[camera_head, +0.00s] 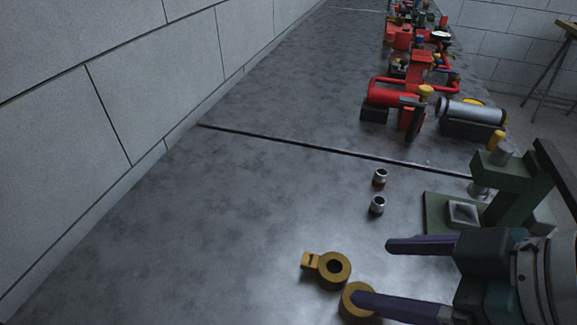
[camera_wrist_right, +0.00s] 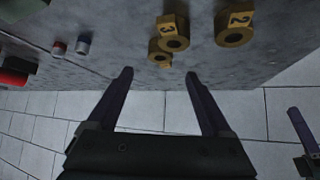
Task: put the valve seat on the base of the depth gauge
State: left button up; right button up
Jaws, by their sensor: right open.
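A green stand (camera_head: 517,200), which looks like the depth gauge, stands at the right of the head view. Its green base (camera_head: 433,211) carries a pale square piece (camera_head: 463,212). Two small metal cylinders stand on the table left of the base: a far one (camera_head: 380,177) with a reddish lower part and a nearer one (camera_head: 377,206). Which part is the valve seat is not clear. My right gripper (camera_head: 375,271) is open and empty, in front of the stand and over the brass rings. A purple finger, probably of my left gripper (camera_wrist_right: 302,130), shows in the right wrist view.
Brass tagged rings lie near my right gripper, one (camera_head: 334,268) left of it and one (camera_head: 357,299) partly behind a finger. The wrist view shows several, tagged 3 (camera_wrist_right: 172,32) and 2 (camera_wrist_right: 234,28). Red pump parts (camera_head: 405,95) fill the far right. The table's left is clear.

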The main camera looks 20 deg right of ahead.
aim_at(327, 265)
jog(key=b+x, duration=0.1)
jog(key=x, duration=0.7)
jog(key=shift+w+a+f+b, duration=0.1)
jog(key=shift+f+b, duration=0.1)
jog(key=shift+b, duration=0.2)
jog(key=shift+c, duration=0.2)
jog(key=c, duration=0.9)
grip_shut()
